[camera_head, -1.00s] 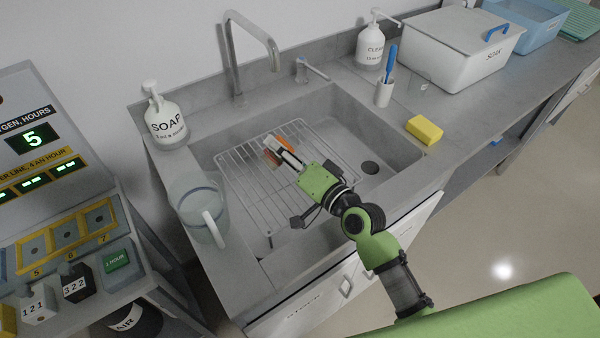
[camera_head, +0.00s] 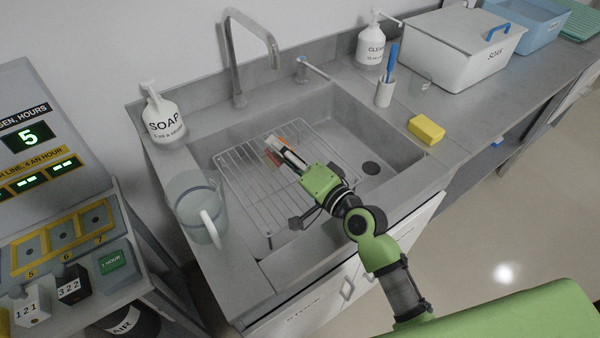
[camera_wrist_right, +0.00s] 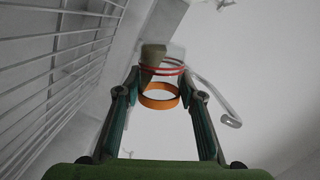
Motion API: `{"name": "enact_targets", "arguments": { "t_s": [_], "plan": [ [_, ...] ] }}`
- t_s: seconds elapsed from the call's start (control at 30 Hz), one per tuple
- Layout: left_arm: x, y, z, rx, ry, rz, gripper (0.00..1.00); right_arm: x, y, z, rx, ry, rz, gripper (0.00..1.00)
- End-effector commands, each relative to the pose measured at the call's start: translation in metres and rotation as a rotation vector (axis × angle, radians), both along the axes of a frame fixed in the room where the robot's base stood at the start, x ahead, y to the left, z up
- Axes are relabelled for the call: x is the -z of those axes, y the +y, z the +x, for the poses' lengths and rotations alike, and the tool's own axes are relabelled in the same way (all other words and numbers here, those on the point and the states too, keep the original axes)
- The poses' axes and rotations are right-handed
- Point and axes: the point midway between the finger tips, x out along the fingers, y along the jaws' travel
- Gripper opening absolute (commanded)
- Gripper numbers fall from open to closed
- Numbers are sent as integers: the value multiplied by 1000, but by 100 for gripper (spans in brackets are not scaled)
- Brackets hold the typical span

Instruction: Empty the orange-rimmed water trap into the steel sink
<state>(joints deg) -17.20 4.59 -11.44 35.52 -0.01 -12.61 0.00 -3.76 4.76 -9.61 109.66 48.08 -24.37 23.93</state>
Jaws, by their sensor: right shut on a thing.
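The orange-rimmed water trap shows in the right wrist view as an orange ring (camera_wrist_right: 158,103) and a red ring around a clear body, between my right gripper's fingers (camera_wrist_right: 160,95). In the head view, bits of the trap's orange (camera_head: 272,158) show beside the fingertips. My right gripper (camera_head: 284,152) is shut on the trap and holds it over the steel sink (camera_head: 400,150), above the wire rack. The fingers hide much of the trap in the head view, and I cannot tell whether water is in it. My left gripper is not in view.
A wire rack (camera_head: 245,190) covers the sink's left part; the drain (camera_head: 371,168) is clear at right. A tap (camera_head: 232,60) stands behind. A soap bottle (camera_head: 163,122) and clear jug (camera_head: 192,192) stand left; a yellow sponge (camera_head: 426,130) lies right.

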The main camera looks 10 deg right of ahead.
Motion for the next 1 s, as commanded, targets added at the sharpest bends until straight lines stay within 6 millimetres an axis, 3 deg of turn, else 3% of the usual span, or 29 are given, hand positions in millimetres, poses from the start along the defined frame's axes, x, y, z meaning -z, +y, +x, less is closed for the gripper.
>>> {"name": "enact_targets", "arguments": {
  "t_s": [1.0],
  "plan": [
    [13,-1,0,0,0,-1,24,6,-4,2,1,45,118,14]
  ]
}}
